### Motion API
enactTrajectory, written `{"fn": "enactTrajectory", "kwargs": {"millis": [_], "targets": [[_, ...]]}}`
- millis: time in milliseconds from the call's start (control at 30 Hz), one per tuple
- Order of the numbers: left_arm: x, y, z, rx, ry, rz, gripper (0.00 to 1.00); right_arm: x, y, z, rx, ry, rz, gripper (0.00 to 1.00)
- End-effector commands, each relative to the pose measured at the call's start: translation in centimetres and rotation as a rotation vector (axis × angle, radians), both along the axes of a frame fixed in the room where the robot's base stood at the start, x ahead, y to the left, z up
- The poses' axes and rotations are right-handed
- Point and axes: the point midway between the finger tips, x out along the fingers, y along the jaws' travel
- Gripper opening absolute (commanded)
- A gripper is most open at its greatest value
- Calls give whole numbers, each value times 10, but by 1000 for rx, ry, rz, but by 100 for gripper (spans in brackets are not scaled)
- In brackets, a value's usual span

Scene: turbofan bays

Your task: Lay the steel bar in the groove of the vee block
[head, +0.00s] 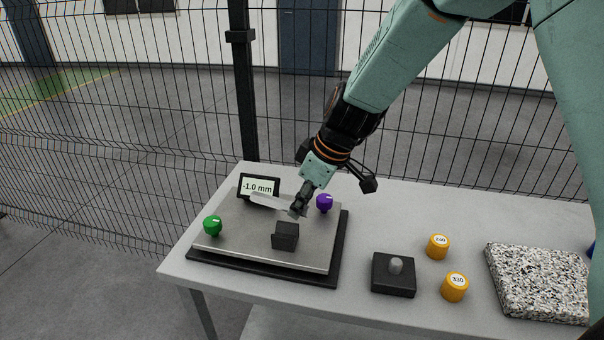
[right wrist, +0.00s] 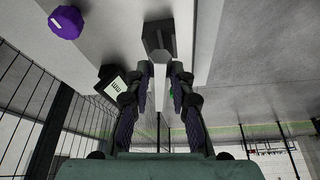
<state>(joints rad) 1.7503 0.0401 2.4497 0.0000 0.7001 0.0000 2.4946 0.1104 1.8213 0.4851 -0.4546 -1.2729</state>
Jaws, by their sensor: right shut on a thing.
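The steel bar (head: 268,202) is a light, thin piece that sticks out to the left of my right gripper (head: 298,209). My right gripper is shut on it, just behind the vee block and above the plate. The vee block (head: 285,237) is a small dark block on the grey plate; its groove is hard to make out. In the right wrist view, the vee block (right wrist: 158,42) lies just beyond the fingertips of my right gripper (right wrist: 161,72). The bar and block appear apart. My left gripper is not in view.
The grey plate (head: 232,246) carries a green knob (head: 213,225), a purple knob (head: 324,203) and a display (head: 259,186) reading -1.0 mm. To the right are a black block with a grey peg (head: 393,275), two orange weights (head: 438,246) and a speckled slab (head: 540,283).

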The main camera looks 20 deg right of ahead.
Motion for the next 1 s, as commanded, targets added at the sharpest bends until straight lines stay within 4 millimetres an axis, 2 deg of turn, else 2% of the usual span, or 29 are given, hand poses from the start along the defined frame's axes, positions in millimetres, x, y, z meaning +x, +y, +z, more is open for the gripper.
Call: {"fn": "enactTrajectory", "kwargs": {"millis": [33,100,333,667,1000], "targets": [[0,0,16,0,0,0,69,1,-3,9,3,0,41,0],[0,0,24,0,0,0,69,2,-6,10,2,0,97,0],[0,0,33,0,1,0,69,2,-9,9,-1,-1,191,0],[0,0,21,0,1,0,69,2,-6,-9,-1,-1,197,0],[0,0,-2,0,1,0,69,2,-7,-42,-1,-1,196,0]]}}
